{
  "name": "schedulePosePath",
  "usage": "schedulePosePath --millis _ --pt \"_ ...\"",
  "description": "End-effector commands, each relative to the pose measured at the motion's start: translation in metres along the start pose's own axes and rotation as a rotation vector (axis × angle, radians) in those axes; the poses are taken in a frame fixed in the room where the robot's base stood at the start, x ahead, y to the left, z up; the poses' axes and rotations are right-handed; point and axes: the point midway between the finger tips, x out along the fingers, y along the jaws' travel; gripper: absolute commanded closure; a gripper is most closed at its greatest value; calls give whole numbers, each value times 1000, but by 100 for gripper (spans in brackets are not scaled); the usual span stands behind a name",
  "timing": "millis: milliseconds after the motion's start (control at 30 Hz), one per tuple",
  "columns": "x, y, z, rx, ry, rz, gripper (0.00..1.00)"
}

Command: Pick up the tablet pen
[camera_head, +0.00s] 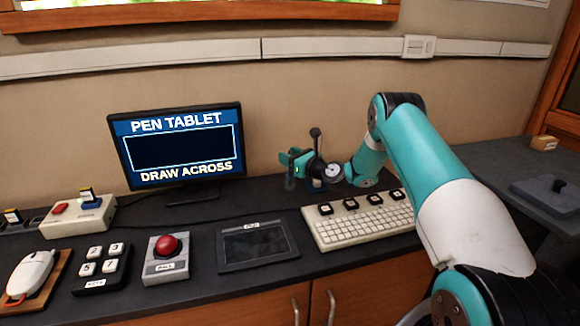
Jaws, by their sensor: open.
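The pen tablet (258,246) lies flat on the dark counter, with a small label at its top edge. My gripper (288,172) is open, to the right of the monitor and above the back of the counter, behind the tablet and keyboard. A dark upright piece with a round top (315,140) shows at the gripper; I cannot tell whether it is part of my arm.
A monitor (180,148) reading "PEN TABLET DRAW ACROSS" stands behind the tablet. A keyboard (362,226) is right of it. A red button box (166,258), a number keypad (101,268) and a mouse (33,275) are left. A switch box (80,219) stands behind them.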

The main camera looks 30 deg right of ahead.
Motion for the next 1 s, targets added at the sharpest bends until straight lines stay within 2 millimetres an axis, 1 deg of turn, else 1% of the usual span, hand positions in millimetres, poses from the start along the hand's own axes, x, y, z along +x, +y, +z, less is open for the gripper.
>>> schedulePosePath --millis 167,267,300,367,667,767,867,1000 --pt "0 0 0 0 0 0 58" --pt "0 0 0 0 0 0 78" --pt "0 0 0 0 0 0 88" --pt "0 0 0 0 0 0 100" --pt "0 0 0 0 0 0 100" --pt "0 0 3 -1 0 0 100" --pt "0 0 11 -3 -1 1 100" --pt "0 0 32 -3 -2 2 100"
